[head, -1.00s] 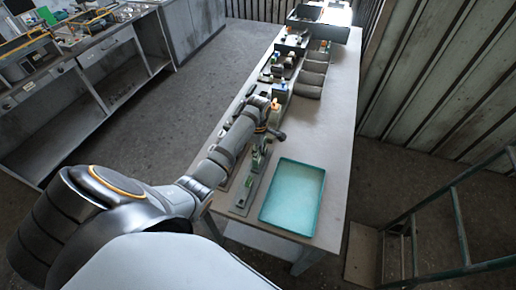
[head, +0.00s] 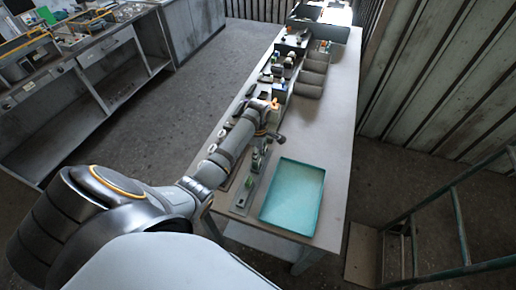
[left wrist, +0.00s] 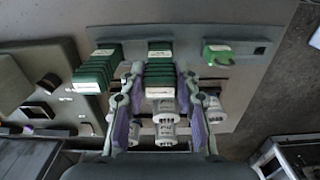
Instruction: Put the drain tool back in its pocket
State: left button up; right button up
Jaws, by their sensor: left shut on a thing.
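My left gripper (left wrist: 159,72) points at a grey-green strip (left wrist: 190,47) along the table edge. Its two fingers with purple pads are shut on a green ribbed piece with white labels (left wrist: 158,75), which I take for the drain tool. White cylinders (left wrist: 166,118) show behind it, between the fingers; I cannot tell if they belong to it. In the head view, my left gripper (head: 270,134) reaches over the table, partly hidden. The right gripper is not seen.
A teal tray (head: 293,195) lies on the near end of the table, right of the strip. Grey bins (head: 311,77) and small parts line the table farther back. The table's right side is bare. A green metal frame (head: 460,225) stands at the right.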

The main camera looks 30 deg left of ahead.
pick_arm(q)
jog(key=shift+f, duration=0.5)
jog(key=o, duration=1)
jog(key=shift+r, duration=0.1)
notch_tip(320, 180, up, 7)
jog(key=shift+r, duration=0.2)
